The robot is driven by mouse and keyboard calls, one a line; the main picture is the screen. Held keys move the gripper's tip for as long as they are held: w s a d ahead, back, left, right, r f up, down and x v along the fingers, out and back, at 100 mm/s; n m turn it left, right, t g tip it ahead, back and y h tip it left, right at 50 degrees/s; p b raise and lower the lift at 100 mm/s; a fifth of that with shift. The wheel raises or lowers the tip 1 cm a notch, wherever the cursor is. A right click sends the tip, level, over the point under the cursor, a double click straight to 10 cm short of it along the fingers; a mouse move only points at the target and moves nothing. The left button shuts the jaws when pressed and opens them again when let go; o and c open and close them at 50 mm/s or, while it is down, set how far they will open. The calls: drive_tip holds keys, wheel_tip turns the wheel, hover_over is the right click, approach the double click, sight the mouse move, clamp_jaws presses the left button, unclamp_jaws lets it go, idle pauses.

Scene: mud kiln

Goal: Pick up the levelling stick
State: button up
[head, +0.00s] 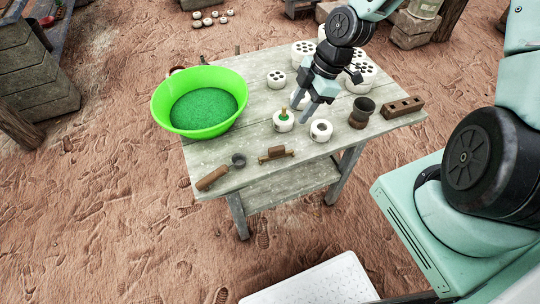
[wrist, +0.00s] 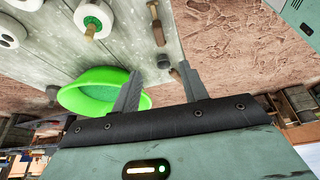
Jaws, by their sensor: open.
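A short brown wooden bar (head: 275,154), which looks like the levelling stick, lies near the front edge of the table. It also shows in the wrist view as a brown stick (wrist: 157,27). My gripper (head: 302,116) is open and empty, with its fingers pointing down. In the head view it appears over the white pots, behind and right of the bar. In the wrist view its fingertips (wrist: 158,64) are spread apart. A white pot (head: 284,122) with green filling and a small upright peg (head: 284,112) stands close to the fingers in the head view.
A green basin (head: 208,125) of green powder stands at the left of the table (head: 250,130). A wooden-handled scoop (head: 213,178) lies at the front left. A white pot (head: 321,130), a dark cup (head: 360,112) and a brown holed block (head: 402,107) stand to the right.

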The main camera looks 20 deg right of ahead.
hover_over(275, 148)
drive_tip(key=d, duration=0.2)
drive_tip(key=f, duration=1)
drive_tip(key=shift+s+d, duration=0.15)
drive_tip(key=shift+s, duration=0.15)
drive_tip(key=shift+p+x, duration=0.9)
drive_tip(key=shift+x, duration=2.15)
drive_tip(key=shift+w, duration=0.15)
drive_tip(key=c, duration=0.9)
